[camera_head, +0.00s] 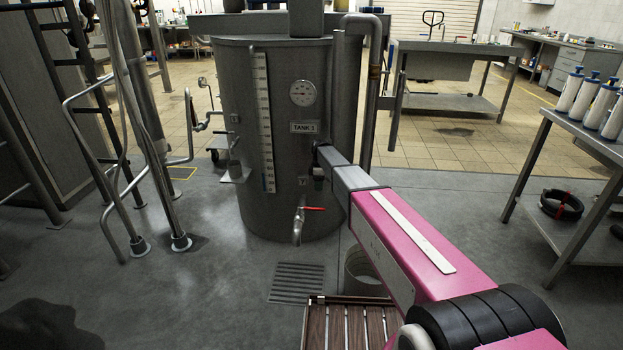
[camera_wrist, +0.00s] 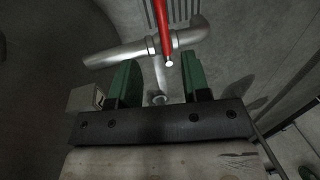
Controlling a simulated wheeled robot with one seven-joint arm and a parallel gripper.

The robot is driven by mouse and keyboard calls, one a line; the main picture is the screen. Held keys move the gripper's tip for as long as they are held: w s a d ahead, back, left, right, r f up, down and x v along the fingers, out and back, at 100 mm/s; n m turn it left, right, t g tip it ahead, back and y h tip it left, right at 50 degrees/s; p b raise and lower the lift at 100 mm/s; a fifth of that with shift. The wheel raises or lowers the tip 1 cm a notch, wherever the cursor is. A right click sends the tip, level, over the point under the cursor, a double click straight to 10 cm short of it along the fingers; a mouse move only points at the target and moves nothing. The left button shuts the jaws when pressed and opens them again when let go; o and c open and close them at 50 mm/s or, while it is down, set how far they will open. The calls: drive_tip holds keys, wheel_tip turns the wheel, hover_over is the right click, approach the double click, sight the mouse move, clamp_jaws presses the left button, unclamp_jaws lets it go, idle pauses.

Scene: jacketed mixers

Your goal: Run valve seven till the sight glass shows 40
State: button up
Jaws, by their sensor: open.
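The grey tank (camera_head: 233,150) is labelled "TANK 1". A tall pale sight glass with a scale (camera_head: 264,115) runs down its front; a little blue shows near its bottom, but the figures are too small to read. Low on the tank is a tap (camera_head: 298,229) with a red lever (camera_head: 314,209) pointing right. A small tag (camera_head: 303,182) above it is not legible. My gripper (camera_head: 319,168) is in front of the tank, above the tap. In the wrist view, its green fingers (camera_wrist: 160,75) are open, and the red lever's end (camera_wrist: 168,62) lies between or just beyond their tips.
A floor grate (camera_head: 296,282) lies below the tap. A pale bucket (camera_head: 356,267) is partly hidden by my arm, beside a slatted wooden platform (camera_head: 343,325). Metal rails (camera_head: 128,170) stand at left; a bench with bottles (camera_head: 575,125) is at right.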

drive_tip(key=shift+s+a, duration=0.1)
drive_tip(key=shift+a, duration=0.1)
drive_tip(key=f, duration=0.3)
drive_tip(key=s+f, duration=0.1)
drive_tip(key=f, duration=0.3)
drive_tip(key=s+f, duration=0.1)
drive_tip(key=f, duration=0.2)
drive_tip(key=shift+f, duration=0.35)
drive_tip(key=shift+s, duration=0.1)
clamp_jaws()
